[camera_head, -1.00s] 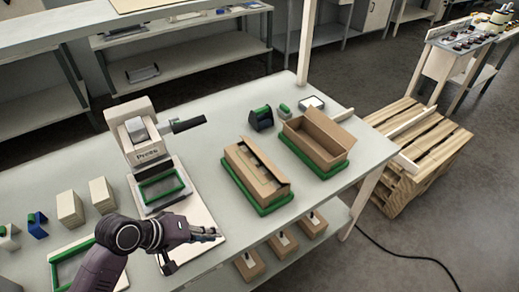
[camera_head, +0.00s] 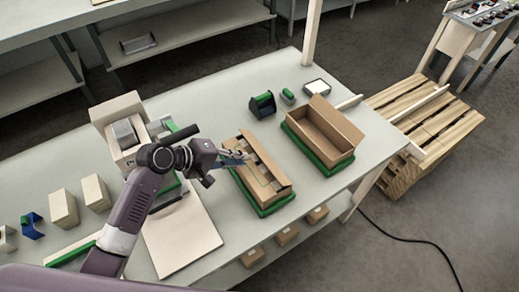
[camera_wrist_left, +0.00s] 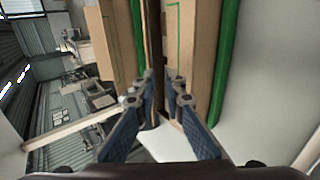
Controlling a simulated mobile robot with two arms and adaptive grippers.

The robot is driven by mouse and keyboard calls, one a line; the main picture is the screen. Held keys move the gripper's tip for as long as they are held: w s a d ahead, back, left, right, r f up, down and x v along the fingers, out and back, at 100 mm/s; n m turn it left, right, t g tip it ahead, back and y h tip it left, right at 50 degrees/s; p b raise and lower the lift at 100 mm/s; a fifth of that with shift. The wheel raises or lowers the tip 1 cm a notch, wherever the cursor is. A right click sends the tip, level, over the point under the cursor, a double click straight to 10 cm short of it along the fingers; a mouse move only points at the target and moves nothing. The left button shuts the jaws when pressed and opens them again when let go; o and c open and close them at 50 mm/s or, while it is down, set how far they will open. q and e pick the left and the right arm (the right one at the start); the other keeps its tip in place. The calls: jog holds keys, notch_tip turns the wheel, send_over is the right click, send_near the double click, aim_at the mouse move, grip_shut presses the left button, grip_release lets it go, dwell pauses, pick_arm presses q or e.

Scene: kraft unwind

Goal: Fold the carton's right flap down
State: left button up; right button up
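A brown carton (camera_head: 270,191) sits in a green tray (camera_head: 277,206) on the worktable. Its top is partly covered, and a long flap (camera_head: 267,162) stands tilted up along its right side. My left gripper (camera_head: 243,157) is over the carton's left upper edge. In the left wrist view, the two blue-padded fingers (camera_wrist_left: 162,85) are parted by a narrow gap. A dark upright strip of the carton shows between and beyond the tips, and I cannot tell if they touch it. My right gripper is not in view.
A second, open carton (camera_head: 324,145) stands in another green tray to the right. A green tape dispenser (camera_head: 262,105) and a white-topped box (camera_head: 317,87) are behind. A machine (camera_head: 124,130) and a pale board (camera_head: 181,238) lie left. A pallet (camera_head: 430,125) stands beyond the table.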

aim_at(259, 155)
pick_arm(q)
jog(key=w+d, duration=0.1)
jog(key=w+d+p, duration=0.1)
jog(key=d, duration=0.1)
jog(key=shift+w+d+f, duration=0.1)
jog(key=shift+w, duration=0.15)
jog(key=x, duration=0.3)
jog(key=shift+d+f+p, duration=0.25)
jog(key=shift+f+p, duration=0.05)
jog(key=shift+p, duration=0.1)
jog(key=shift+w+d+f, duration=0.15)
jog(key=shift+w+f, duration=0.05)
jog(key=shift+f, duration=0.1)
jog(key=shift+s, duration=0.1)
jog(key=shift+r, duration=0.1)
jog(key=shift+c, duration=0.2)
grip_shut()
